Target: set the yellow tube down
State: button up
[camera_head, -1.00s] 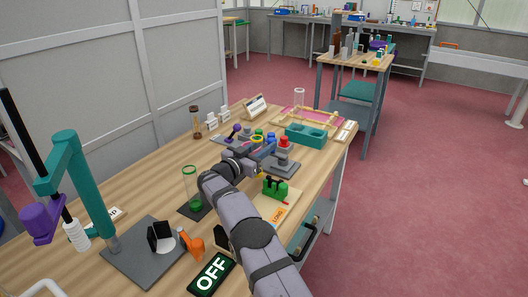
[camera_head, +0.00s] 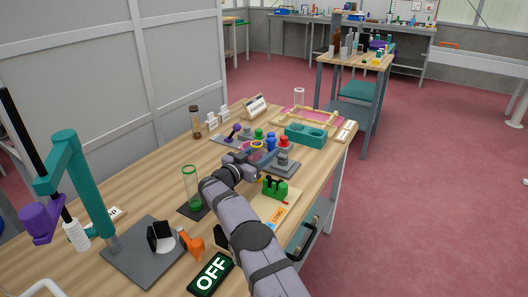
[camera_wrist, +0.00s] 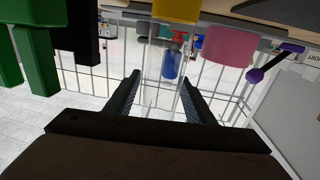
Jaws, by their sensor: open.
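The yellow tube shows in the head view as a yellow rim (camera_head: 257,145) among coloured parts on the bench, just beyond my gripper (camera_head: 264,158). In the wrist view, which looks upside down, the yellow tube (camera_wrist: 168,10) is cut off by the top edge. My gripper (camera_wrist: 160,92) is open there, with a clear gap and nothing between its fingers. The tube lies apart from the fingertips in that picture. Its base is hidden, so I cannot tell what it rests on.
A pink cylinder (camera_wrist: 230,45), a blue cylinder (camera_wrist: 171,64) and a purple toggle (camera_wrist: 272,65) are close by. A red knob (camera_head: 284,142) and teal tray (camera_head: 306,135) stand to the right. A green block (camera_head: 275,188) is nearer. A clear tube (camera_head: 192,185) stands left of my arm.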

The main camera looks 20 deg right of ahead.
aim_at(254, 147)
jog(key=shift+r, duration=0.1)
jog(key=v, duration=0.7)
jog(key=shift+o, duration=0.5)
jog(key=shift+s+a, duration=0.15)
jog(key=shift+a, duration=0.05)
jog(key=shift+r, duration=0.1)
jog(key=shift+w+d+r+t, duration=0.3)
jog(key=shift+r+t, duration=0.1)
jog(key=shift+r, duration=0.15)
jog(key=r+n+t+y, duration=0.1)
jog(key=d+r+n+t, duration=0.1)
jog(key=shift+w+r+t+y+p, duration=0.25)
jog(key=shift+r+t+y+p, duration=0.05)
jog(key=shift+r+y, duration=0.1)
jog(key=shift+d+r+n+t+y, duration=0.15)
jog(key=shift+r+n+t+y, duration=0.05)
jog(key=shift+n+t+y, duration=0.25)
jog(key=shift+s+f+n+t+y+p, duration=0.2)
jog(key=shift+s+n+y, duration=0.25)
jog(key=shift+y, duration=0.3)
jog(key=shift+s+f+n+t+y+p, duration=0.1)
jog(key=shift+s+n+t+y, duration=0.15)
jog(key=shift+n+y, duration=0.4)
jog(key=shift+s+f+n+t+y+p, duration=0.1)
jog(key=shift+s+n+t+y+p, duration=0.2)
jog(key=shift+y, duration=0.55)
